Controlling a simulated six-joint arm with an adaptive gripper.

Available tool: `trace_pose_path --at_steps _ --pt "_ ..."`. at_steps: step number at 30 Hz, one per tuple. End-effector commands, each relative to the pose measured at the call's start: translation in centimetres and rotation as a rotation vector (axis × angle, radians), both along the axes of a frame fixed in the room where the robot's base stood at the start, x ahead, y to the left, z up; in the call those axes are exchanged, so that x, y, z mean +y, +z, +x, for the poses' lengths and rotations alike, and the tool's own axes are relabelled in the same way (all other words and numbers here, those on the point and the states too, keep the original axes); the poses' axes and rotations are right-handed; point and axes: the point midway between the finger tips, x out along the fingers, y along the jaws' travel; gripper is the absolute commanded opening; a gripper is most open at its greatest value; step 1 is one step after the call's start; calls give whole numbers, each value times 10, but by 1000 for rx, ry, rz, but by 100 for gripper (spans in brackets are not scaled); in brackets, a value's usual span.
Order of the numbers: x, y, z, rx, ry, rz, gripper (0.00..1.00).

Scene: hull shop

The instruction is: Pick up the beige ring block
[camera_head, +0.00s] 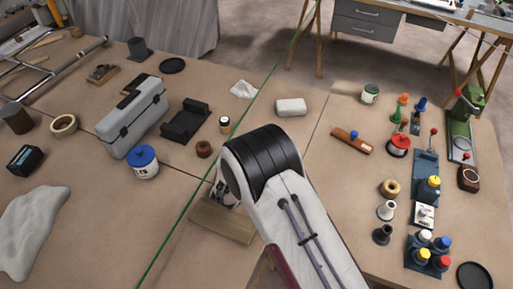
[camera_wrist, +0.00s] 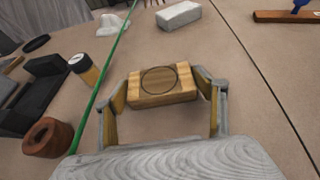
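The beige ring block (camera_wrist: 162,98) is a light wood-grained block with a thin dark ring on its top face. It lies on the brown tabletop in the middle of the wrist view. My gripper (camera_wrist: 165,78) is open, with one finger on the block's left and one on its right. The fingertips look close to the block's sides; I cannot tell whether they touch. In the head view my arm hides both the block and the gripper.
A brown ring (camera_wrist: 47,137), a small capped jar (camera_wrist: 84,69) and a black tray (camera_wrist: 36,95) stand left of the block. A green line (camera_wrist: 103,79) runs past its left. A pale block (camera_wrist: 178,15) lies beyond it. The tabletop right of it is clear.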

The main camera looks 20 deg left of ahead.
Motion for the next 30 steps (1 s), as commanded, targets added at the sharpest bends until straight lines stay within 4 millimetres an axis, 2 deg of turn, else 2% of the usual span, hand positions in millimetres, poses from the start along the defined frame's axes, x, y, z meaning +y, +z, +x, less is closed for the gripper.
trace_pose_path --at_steps 1,2,3,17,23,30 --pt "0 0 0 0 0 0 52" --pt "0 0 0 0 0 0 45" --pt "0 0 0 0 0 0 43" --pt "0 5 0 -1 0 1 43" --pt "1 19 0 -2 1 2 43" --pt "0 47 0 -3 -1 3 43"
